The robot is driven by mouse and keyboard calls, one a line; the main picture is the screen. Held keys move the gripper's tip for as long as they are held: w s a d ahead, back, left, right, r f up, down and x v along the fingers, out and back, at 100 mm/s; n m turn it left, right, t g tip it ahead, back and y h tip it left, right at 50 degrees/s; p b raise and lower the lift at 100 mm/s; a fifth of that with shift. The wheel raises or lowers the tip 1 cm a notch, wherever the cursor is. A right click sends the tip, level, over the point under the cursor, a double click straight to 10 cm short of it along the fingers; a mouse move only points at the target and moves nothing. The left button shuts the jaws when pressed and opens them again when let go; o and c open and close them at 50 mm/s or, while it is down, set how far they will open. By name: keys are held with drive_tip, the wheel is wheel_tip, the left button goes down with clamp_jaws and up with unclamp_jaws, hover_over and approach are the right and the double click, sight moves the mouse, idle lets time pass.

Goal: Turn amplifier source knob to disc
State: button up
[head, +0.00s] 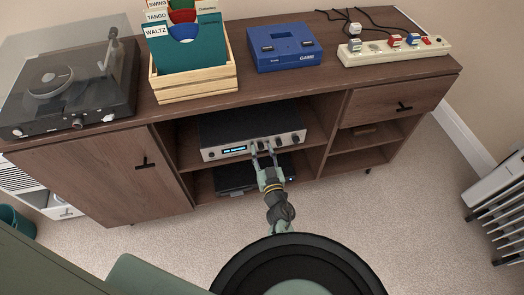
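The amplifier (225,130) is a dark box with a silver front, on the middle shelf of the wooden cabinet. Its front has a small lit blue display (235,150) on the left and several dark knobs (296,138) toward the right. My gripper (263,151) is at the front panel, right of the display. Its two fingers are apart, one on each side of a knob (263,146). I cannot tell whether the fingers touch that knob. The knob labels and the source setting are too small to read.
A dark device (235,178) sits on the shelf below. On the cabinet top (335,84) are a turntable (60,85), a wooden record crate (195,88), a blue box (285,45) and a power strip (395,50). A radiator (500,200) stands at the right. Carpet (400,230) is clear in front.

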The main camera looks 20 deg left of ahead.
clamp_jaws()
idle(0.4)
drive_tip(key=shift+n, duration=0.3)
drive_tip(key=n, duration=0.5)
drive_tip(key=shift+n, duration=0.3)
drive_tip(key=n, duration=0.5)
drive_tip(key=shift+n, duration=0.3)
unclamp_jaws()
idle(0.4)
